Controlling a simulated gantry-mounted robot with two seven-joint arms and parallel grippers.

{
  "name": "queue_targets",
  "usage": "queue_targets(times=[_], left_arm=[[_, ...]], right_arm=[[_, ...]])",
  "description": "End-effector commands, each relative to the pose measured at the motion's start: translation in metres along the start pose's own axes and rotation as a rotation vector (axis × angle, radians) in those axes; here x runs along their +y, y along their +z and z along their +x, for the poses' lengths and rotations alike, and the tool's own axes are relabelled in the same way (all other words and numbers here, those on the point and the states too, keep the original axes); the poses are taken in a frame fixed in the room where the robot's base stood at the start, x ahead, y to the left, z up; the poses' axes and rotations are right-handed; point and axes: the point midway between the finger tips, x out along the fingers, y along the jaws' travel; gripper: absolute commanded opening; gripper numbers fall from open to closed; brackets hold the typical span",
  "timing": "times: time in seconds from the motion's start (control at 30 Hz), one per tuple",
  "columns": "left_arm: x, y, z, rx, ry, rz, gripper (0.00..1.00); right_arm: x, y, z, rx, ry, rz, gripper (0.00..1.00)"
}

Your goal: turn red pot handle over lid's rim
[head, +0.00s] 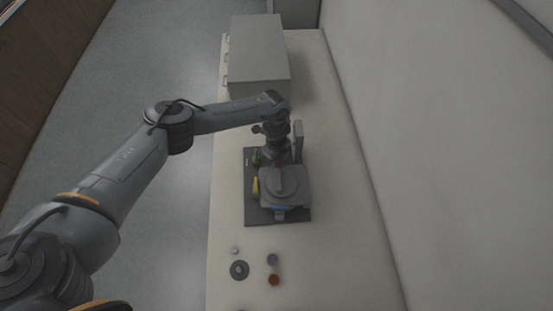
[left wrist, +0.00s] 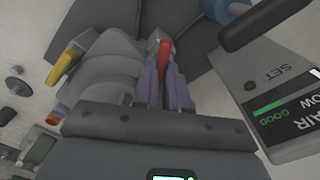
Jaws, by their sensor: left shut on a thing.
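The mounting press (head: 288,201) stands on a dark base on the bench. My left gripper (left wrist: 163,82) reaches it from above, at its back part in the head view. In the left wrist view its two purple fingers are shut on the red pot handle (left wrist: 165,52), which shows between and beyond the fingertips. The grey rounded pot and lid area (left wrist: 108,72) lies just left of the fingers. I cannot tell exactly how the handle sits against the lid's rim. A yellow handle (left wrist: 63,66) sticks out at the far left of it. My right gripper is not in view.
A panel with a green-lit display (left wrist: 285,112) stands close to the gripper's right. A black bar (left wrist: 262,24) and blue cylinder (left wrist: 226,10) are beyond it. A dark disc (head: 239,270) and small knobs lie in front. A grey cabinet (head: 258,48) stands behind.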

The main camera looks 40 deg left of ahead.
Motion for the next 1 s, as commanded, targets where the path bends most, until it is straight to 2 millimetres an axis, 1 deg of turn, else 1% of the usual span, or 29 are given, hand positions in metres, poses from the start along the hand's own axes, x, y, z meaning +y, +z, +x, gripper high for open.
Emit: queue_targets(times=[0.17, 0.7, 1.0], left_arm=[[0.0, 0.0, 0.001, 0.001, 0.0, 0.076, 0.0], [0.001, 0.0, 0.0, 0.0, 0.0, 0.431, 0.0], [0.001, 0.0, -0.001, 0.001, -0.001, 0.522, 0.0]], right_arm=[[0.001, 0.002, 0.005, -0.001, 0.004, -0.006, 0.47], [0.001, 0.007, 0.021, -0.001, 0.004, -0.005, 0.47], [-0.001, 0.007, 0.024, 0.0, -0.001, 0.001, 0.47]])
